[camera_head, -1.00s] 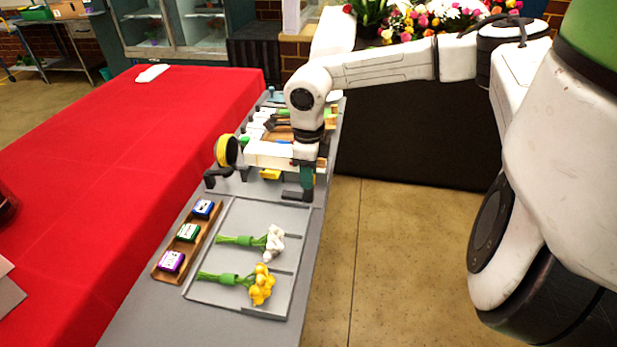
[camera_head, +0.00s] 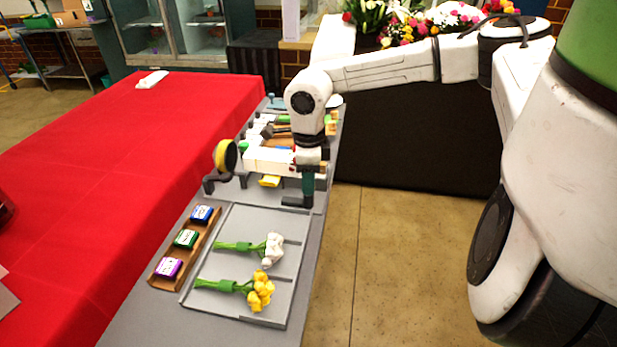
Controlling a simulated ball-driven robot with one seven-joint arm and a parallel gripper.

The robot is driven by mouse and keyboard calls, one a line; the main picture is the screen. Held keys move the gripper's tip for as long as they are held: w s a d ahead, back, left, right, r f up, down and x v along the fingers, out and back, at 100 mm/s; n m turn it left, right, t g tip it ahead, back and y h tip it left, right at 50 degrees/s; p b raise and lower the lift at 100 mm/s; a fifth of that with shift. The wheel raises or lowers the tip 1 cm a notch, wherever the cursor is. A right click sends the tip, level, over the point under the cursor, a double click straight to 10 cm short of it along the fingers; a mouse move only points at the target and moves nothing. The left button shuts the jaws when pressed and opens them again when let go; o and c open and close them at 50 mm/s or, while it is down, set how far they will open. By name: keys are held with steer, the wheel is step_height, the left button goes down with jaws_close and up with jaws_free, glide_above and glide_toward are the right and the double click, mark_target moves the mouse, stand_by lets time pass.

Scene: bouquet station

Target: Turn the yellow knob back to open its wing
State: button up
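A small yellow piece (camera_head: 269,181), perhaps the yellow knob, shows low on the front of a white block-like fixture (camera_head: 266,160) on the grey bench. Its turn and its wing cannot be made out at this size. My gripper (camera_head: 298,201) points down just right of the yellow piece, over the far edge of the grey tray. Its dark fingers are low, near the bench surface. Whether they are apart or together, or touch anything, I cannot tell. My arm hides part of the fixture's right end.
A yellow-rimmed roll (camera_head: 226,156) stands left of the fixture. A grey tray (camera_head: 211,291) holds white and yellow flower bunches. A wooden rack (camera_head: 163,281) with purple, green and blue boxes lies left of it. A red-covered table (camera_head: 120,170) borders the bench.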

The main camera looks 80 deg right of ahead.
steer(key=o, duration=0.3)
steer(key=shift+o, duration=0.2)
step_height(320, 180, up, 11)
steer(key=shift+a+b, duration=0.2)
steer(key=shift+b, duration=0.1)
steer(key=shift+f, duration=0.1)
stand_by(0.4)
